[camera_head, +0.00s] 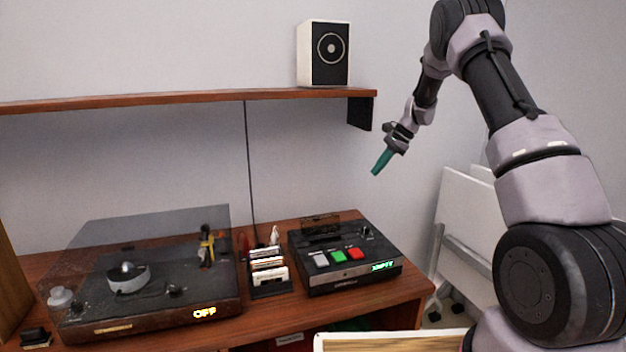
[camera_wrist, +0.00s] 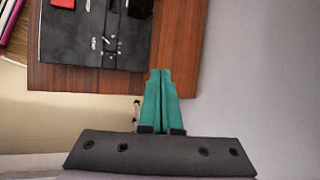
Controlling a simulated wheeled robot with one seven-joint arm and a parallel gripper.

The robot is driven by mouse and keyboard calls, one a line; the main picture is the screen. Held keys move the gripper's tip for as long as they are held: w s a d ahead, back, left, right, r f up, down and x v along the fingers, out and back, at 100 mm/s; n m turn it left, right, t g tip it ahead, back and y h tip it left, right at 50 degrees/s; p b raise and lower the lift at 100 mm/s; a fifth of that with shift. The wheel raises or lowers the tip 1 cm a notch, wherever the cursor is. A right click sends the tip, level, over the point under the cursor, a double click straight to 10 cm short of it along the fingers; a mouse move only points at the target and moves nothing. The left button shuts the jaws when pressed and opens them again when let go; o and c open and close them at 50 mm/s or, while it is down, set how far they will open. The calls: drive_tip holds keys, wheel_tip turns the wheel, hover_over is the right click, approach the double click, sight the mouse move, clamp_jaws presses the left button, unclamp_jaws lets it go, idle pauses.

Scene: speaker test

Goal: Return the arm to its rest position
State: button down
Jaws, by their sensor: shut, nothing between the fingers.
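My gripper (camera_head: 381,162) has teal fingers and hangs in the air above and right of the cassette deck, in front of the wall and below the shelf's right end. Its fingers point down and slightly left. In the wrist view my gripper (camera_wrist: 160,74) is shut with its two fingers together and nothing between them. The wooden desk edge (camera_wrist: 182,60) shows behind the fingertips. My arm rises from the lower right, bends at the top and comes down to the gripper.
The cassette deck (camera_head: 330,277) with white, green and red buttons sits on the desk (camera_head: 405,309). Left of it are a cassette rack (camera_head: 268,291) and a covered turntable (camera_head: 150,325) reading OFF. A speaker (camera_head: 311,60) stands on the shelf (camera_head: 200,97). White folded panels (camera_head: 465,215) lean at right.

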drive_tip(key=s+d+r+n+t+h, duration=0.15)
drive_tip(key=s+r+n, duration=0.25)
drive_tip(key=s+r, duration=1.65)
drive_tip(key=s+r+n+t+h, duration=0.1)
drive_tip(key=s+n+t, duration=0.1)
drive_tip(key=s, duration=0.9)
drive_tip(key=s+d+r+n+t+h, duration=0.1)
drive_tip(key=s+r+n+t, duration=0.1)
drive_tip(key=s, duration=1)
drive_tip(key=shift+d+n, duration=0.2)
drive_tip(key=shift+n, duration=0.4)
drive_tip(key=shift+s+a+r, duration=0.1)
